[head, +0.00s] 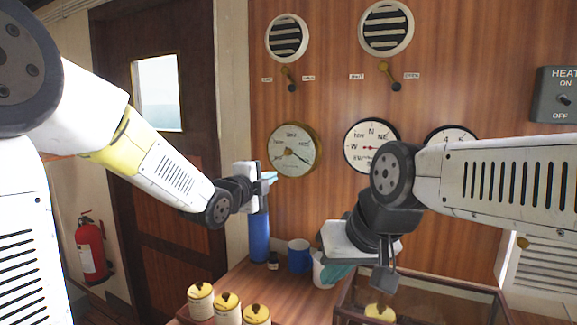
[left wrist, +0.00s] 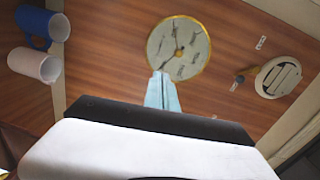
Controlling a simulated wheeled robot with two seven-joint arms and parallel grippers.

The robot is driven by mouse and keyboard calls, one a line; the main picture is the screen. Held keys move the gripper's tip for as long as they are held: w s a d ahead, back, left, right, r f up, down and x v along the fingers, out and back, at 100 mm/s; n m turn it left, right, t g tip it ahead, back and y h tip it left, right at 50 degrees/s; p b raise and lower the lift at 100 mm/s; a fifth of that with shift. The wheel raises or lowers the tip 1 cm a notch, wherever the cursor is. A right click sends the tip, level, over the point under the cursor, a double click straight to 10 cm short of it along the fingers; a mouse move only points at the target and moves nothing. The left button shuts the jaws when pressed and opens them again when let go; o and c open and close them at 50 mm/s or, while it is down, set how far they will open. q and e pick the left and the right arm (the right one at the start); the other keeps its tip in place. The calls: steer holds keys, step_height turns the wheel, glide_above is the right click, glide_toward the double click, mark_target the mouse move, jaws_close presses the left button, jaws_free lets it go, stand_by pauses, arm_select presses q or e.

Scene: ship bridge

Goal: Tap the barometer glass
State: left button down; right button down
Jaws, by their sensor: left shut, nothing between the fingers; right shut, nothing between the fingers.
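The barometer (head: 292,146) is a round, brass-rimmed dial with a pale face and dark needle, mounted on the wood-panelled wall. It also shows in the left wrist view (left wrist: 190,45). My left gripper (head: 270,177), with pale blue fingers, is shut and empty, just left of and below the dial in the head view. In the left wrist view its fingertips (left wrist: 161,74) overlap the dial's rim; I cannot tell whether they touch. My right gripper (head: 336,274) is shut and empty, low over the counter by the mugs, partly hidden by its own wrist.
A compass dial (head: 370,144) and another gauge (head: 450,136) hang to the right. Below are a blue cylinder (head: 259,232), a blue mug (head: 297,256), a white mug (head: 317,266) and several yellow-lidded jars (head: 227,306). A glass-topped case (head: 430,297) stands right.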

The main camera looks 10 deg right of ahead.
mark_target(301, 162)
arm_select(q)
steer(key=shift+w+d+r+m+h, duration=0.1)
steer(key=shift+d+m+h, duration=0.1)
steer(key=shift+d+m, duration=0.2)
steer(key=shift+w+d+r+m+h, duration=0.1)
steer(key=shift+d+m+h, duration=0.1)
steer(key=shift+d+m, duration=0.15)
steer(key=x, duration=1.3)
steer(key=shift+w+d, duration=0.15)
steer(key=shift+w+d+r, duration=0.1)
steer(key=shift+w+d, duration=0.05)
steer(key=shift+w, duration=0.05)
